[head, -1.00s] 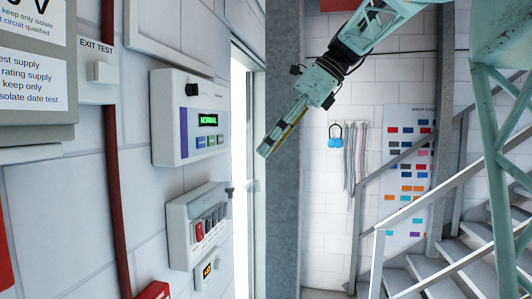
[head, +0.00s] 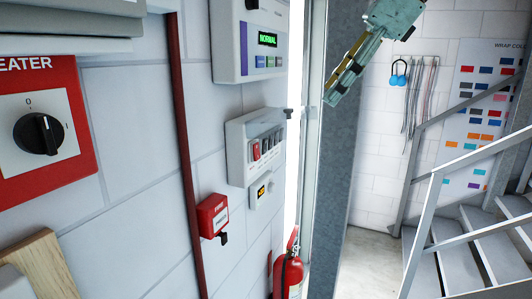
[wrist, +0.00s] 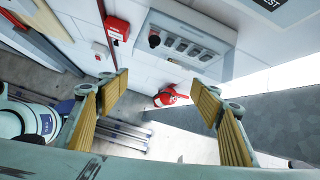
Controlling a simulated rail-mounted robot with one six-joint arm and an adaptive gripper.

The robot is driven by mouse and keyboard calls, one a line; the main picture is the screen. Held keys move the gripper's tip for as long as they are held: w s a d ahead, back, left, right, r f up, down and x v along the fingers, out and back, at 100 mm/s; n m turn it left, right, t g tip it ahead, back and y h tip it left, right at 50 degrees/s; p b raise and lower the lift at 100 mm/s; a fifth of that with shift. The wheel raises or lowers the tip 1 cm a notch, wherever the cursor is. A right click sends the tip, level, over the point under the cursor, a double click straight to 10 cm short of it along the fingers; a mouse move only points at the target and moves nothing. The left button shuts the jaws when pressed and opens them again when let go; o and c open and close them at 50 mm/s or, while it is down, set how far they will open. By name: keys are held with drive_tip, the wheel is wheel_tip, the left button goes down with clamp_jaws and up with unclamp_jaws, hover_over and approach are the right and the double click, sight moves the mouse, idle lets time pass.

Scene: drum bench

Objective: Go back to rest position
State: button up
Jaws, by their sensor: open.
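My gripper (head: 340,84) hangs at the upper middle of the head view, pale green with tan finger pads, in front of the grey column. In the wrist view my gripper (wrist: 160,105) has its two fingers wide apart with nothing between the pads. The fingers touch nothing that I can see. My upper arm is cut off by the top of the head view.
The left wall carries a panel reading NORMAL (head: 250,45), a breaker box (head: 256,148), a red call point (head: 213,215) and a heater switch (head: 42,130). A fire extinguisher (head: 289,275) stands below. Stairs with a railing (head: 470,215) are at the right.

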drive_tip(key=s+d+f+n+h+b, duration=0.2)
drive_tip(key=s+f+n+b, duration=0.7)
drive_tip(key=s+f, duration=1.1)
drive_tip(key=s+d+f+n+h+b, duration=0.2)
drive_tip(key=s+f+n+b, duration=0.7)
drive_tip(key=s+f, duration=1.2)
wheel_tip(320, 180, down, 3)
drive_tip(key=shift+s+n+t+h+b, duration=0.2)
drive_tip(key=shift+n+t+h+b, duration=0.2)
drive_tip(key=shift+n+h, duration=0.65)
drive_tip(key=shift+r, duration=0.15)
wheel_tip(320, 180, up, 22)
drive_tip(key=p, duration=2.2)
drive_tip(key=shift+c, duration=0.5)
